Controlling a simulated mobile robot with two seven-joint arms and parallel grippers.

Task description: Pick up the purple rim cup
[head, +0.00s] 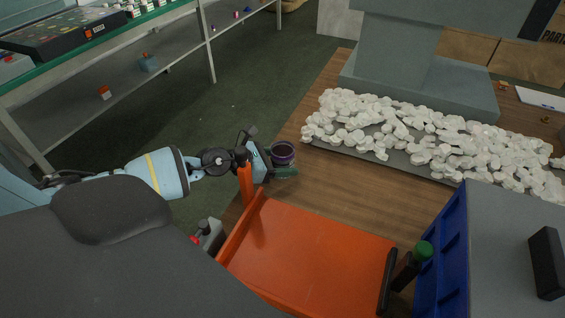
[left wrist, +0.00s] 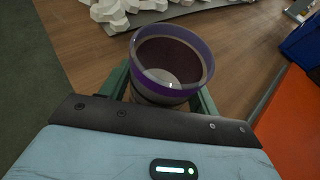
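The purple rim cup (head: 283,153) is near the left edge of the wooden table, dark inside with a purple band round its top. In the left wrist view the cup (left wrist: 172,65) stands mouth-up between the two green fingers of my left gripper (left wrist: 163,95). The fingers lie close on either side of its lower body; I cannot tell whether they press on it. In the head view my left gripper (head: 284,173) reaches in from the left at the cup. The cup's base is hidden. My right gripper is not in view.
An orange tray (head: 310,250) lies in front of the cup. A grey sheet heaped with white pieces (head: 430,135) is behind and right. A blue bin (head: 440,250) and a green-capped bottle (head: 410,267) stand at right. Bare wood (head: 345,190) lies between them.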

